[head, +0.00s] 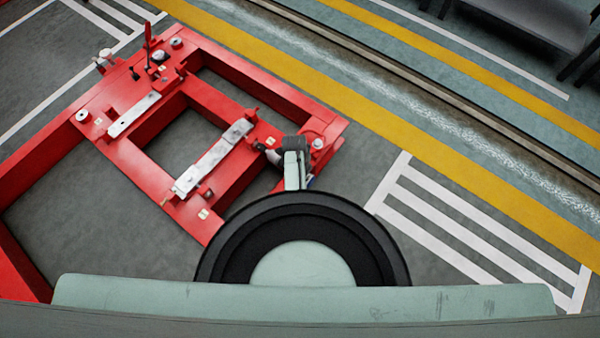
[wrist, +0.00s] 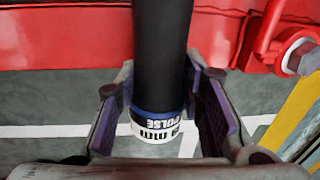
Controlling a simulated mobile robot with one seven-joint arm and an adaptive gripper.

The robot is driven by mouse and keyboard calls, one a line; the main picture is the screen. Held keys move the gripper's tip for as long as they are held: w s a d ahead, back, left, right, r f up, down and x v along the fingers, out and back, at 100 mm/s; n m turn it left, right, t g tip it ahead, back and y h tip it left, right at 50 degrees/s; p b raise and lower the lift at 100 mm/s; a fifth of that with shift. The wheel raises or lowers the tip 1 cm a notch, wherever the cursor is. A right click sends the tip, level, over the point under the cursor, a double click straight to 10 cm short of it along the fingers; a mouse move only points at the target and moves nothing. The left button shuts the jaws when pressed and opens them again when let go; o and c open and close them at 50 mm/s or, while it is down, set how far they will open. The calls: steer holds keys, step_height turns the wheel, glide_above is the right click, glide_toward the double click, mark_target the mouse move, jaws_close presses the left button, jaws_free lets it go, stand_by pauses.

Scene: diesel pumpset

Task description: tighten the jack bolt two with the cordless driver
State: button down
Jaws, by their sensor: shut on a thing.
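The cordless driver (wrist: 160,60) shows in the wrist view as a thick black cylinder with a blue and white band lettered "8 mm PULSE". My gripper (wrist: 162,88) has its purple-lined fingers on either side of it and is shut on it. In the head view a dark piece (head: 270,153) of the tool or hand shows beside my arm, over the right part of the red frame. A bolt with a silver head (wrist: 300,55) sits in a red bracket at the right of the wrist view. I cannot tell whether it is jack bolt two. The driver's working tip is not visible.
The red base frame (head: 190,98) has open bays, two pale mounting plates (head: 214,157) (head: 134,113) and a small upright lever (head: 148,45). Grey floor with yellow and white lines is clear to the right. A dark bench-like thing (head: 520,20) stands at top right.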

steer(key=shift+w+a+r, duration=0.1)
steer(key=shift+w+a, duration=0.4)
steer(key=shift+a, duration=0.1)
stand_by(2.1)
steer(key=shift+s+d+p, duration=0.65)
steer(key=shift+s+d, duration=0.15)
steer(key=shift+d, duration=0.3)
steer(key=shift+s+d+p, duration=0.6)
steer(key=shift+s+d, duration=0.2)
steer(key=shift+d, duration=0.3)
